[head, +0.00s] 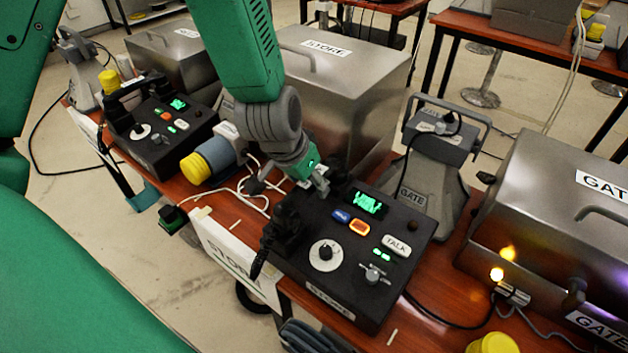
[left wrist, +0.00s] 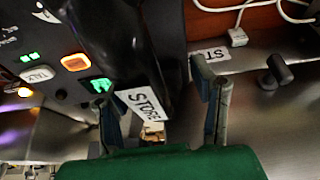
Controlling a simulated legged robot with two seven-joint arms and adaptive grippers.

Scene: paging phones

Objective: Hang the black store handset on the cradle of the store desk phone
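The store desk phone (head: 345,235) is a black console with a green display, dial, lit buttons and a STORE label on its front. The black store handset (head: 283,222) is at the console's left side, with its dark cord hanging at the front. I cannot tell if it rests on the cradle, which it and my gripper hide. My left gripper (head: 312,180) is at the handset's far end. In the left wrist view, the STORE-labelled handset (left wrist: 158,65) lies between the spread fingers of the left gripper (left wrist: 155,85). My right gripper is out of view.
A steel STORE box (head: 345,75) stands behind the phone. A grey GATE stand (head: 430,175) and a steel GATE box (head: 560,200) are on the right. Another black phone (head: 165,125) is on the left. White cables (head: 245,195) lie beside my gripper.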

